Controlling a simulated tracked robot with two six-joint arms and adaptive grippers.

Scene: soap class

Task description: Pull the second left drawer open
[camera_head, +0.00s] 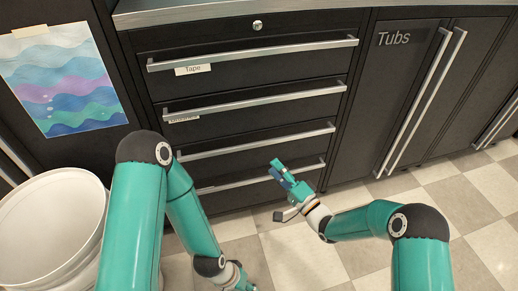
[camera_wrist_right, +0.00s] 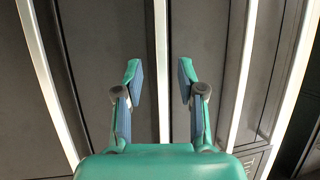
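The dark drawer unit has a stack of drawers with long silver bar handles, all looking shut. The second drawer (camera_head: 255,121) is below the one labelled "Tape"; its handle (camera_head: 255,102) runs across it, with a small label at the left. My right gripper (camera_head: 275,166) is in front of the lower drawers, below the second handle. In the right wrist view my right gripper (camera_wrist_right: 159,72) is open and empty-looking, with one bar handle (camera_wrist_right: 162,40) lined up between its fingers; contact cannot be told. My left gripper (camera_head: 240,278) is low at the bottom, its fingers unclear.
A white bucket (camera_head: 50,225) stands at the left, below a wavy painting (camera_head: 62,78). A cabinet labelled "Tubs" (camera_head: 400,90) with long upright handles stands at the right. A worktop edge (camera_head: 220,11) runs above the drawers. The tiled floor (camera_head: 300,255) shows in front.

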